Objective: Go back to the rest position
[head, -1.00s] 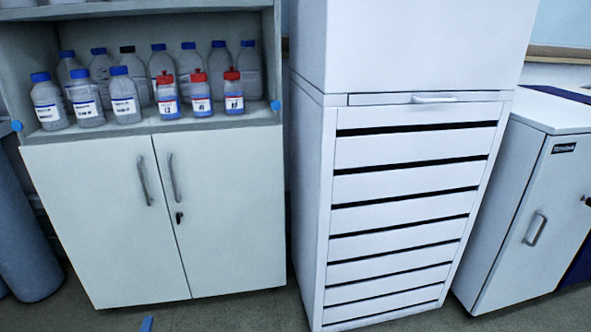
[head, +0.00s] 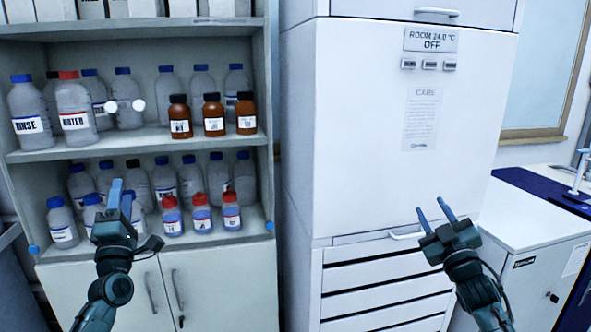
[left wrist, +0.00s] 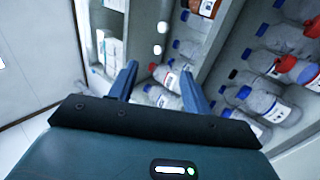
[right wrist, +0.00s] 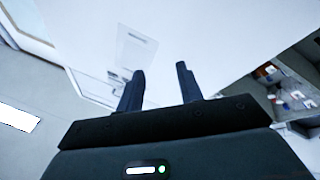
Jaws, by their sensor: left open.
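My left gripper (head: 120,198) is raised in front of the lower shelf of the bottle cabinet, at the left of the head view. In the left wrist view its two blue fingers (left wrist: 158,85) stand apart with nothing between them, and bottles show beyond. My right gripper (head: 434,214) is raised in front of the tall white cabinet (head: 380,180). In the right wrist view its fingers (right wrist: 160,88) are spread and empty, pointing toward the white cabinet front.
The shelf unit (head: 264,165) holds several bottles, including a rinse bottle (head: 28,105), a red-capped water bottle (head: 76,110) and brown bottles (head: 213,115). A low white cabinet (head: 510,215) stands at the right. A blue-topped bench (head: 535,190) lies beyond it.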

